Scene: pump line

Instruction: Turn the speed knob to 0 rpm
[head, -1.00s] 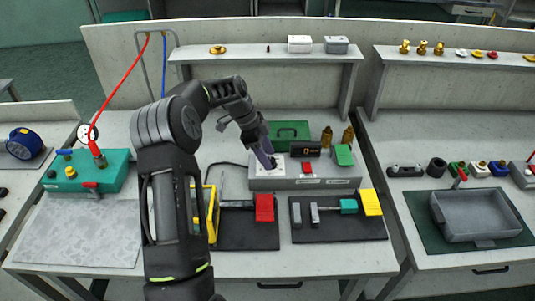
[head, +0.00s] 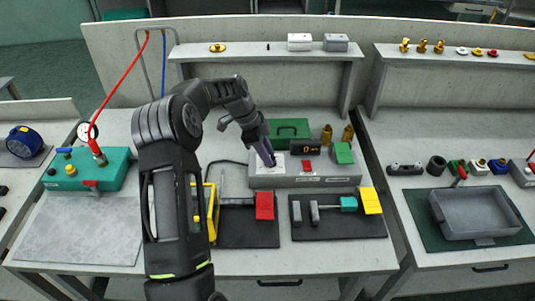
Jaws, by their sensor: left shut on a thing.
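The grey control box (head: 312,182) stands at the back of the middle bench. A white dial plate (head: 281,168) lies on the left of its top. My left gripper (head: 270,161) points down at this plate with its fingers shut on the speed knob, which the fingers mostly hide. A small black display (head: 306,147) stands on the box with orange digits too small to read surely. My right gripper is not in view.
A green case (head: 289,130) and two brass bottles (head: 347,135) stand behind the box. Black mats with red, yellow and green-handled parts (head: 370,200) lie in front. A teal unit (head: 87,172) stands left. A shelf (head: 265,57) runs above.

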